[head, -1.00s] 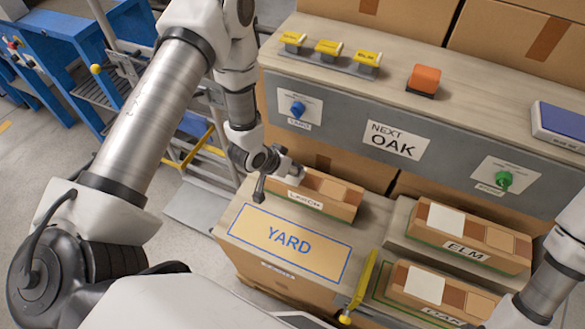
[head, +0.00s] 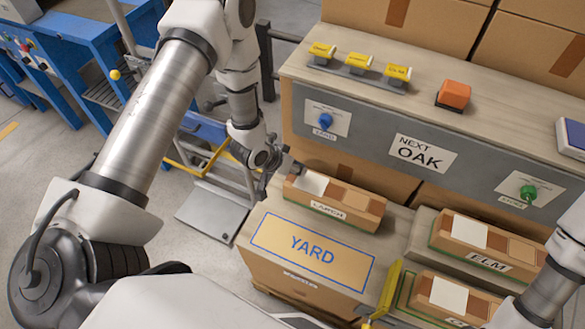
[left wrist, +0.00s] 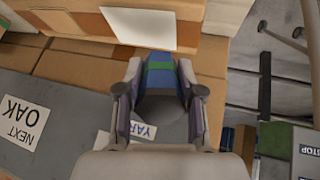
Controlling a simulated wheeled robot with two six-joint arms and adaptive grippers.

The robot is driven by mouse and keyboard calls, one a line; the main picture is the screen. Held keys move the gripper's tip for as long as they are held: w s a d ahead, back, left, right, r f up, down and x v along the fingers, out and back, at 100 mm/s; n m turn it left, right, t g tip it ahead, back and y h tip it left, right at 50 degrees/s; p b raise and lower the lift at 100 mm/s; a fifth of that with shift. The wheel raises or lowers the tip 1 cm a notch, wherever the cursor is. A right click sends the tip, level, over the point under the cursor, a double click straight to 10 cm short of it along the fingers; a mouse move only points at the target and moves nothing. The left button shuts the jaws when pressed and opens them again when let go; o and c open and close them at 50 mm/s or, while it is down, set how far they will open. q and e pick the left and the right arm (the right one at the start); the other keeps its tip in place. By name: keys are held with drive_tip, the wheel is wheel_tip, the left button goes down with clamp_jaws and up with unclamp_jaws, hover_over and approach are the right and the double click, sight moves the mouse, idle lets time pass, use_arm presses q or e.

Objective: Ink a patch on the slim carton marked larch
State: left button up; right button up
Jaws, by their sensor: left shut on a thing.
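The slim larch carton (head: 350,213) lies at the back of the yard surface, its LARCH label facing front. Its top has a white patch (head: 312,183) at the left end, then brown and tan patches. No ink mark shows on the white patch. My left gripper (head: 287,166) is at the carton's left end, behind the white patch. In the left wrist view it is shut on a blue block with a green band (left wrist: 160,74). The block's far end is close to the white patch (left wrist: 139,28); I cannot tell whether they touch. My right gripper is out of view.
The YARD surface (head: 262,268) is clear in front. Elm (head: 483,260) and oak (head: 468,313) cartons lie to the right. Above stand a panel reading NEXT OAK (head: 423,152), an orange block (head: 454,94), yellow pieces (head: 358,60) and a blue knob (head: 325,120).

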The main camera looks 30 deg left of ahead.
use_arm(q)
drive_tip(key=shift+r, duration=0.65)
wheel_tip(320, 180, up, 2)
drive_tip(key=shift+a+r+p, duration=0.1)
drive_tip(key=shift+a+p, duration=0.05)
drive_tip(key=shift+p, duration=0.9)
drive_tip(key=shift+s+r+p, duration=0.1)
drive_tip(key=shift+r+p, duration=0.35)
drive_tip(key=shift+r, duration=0.25)
drive_tip(key=shift+f, duration=0.1)
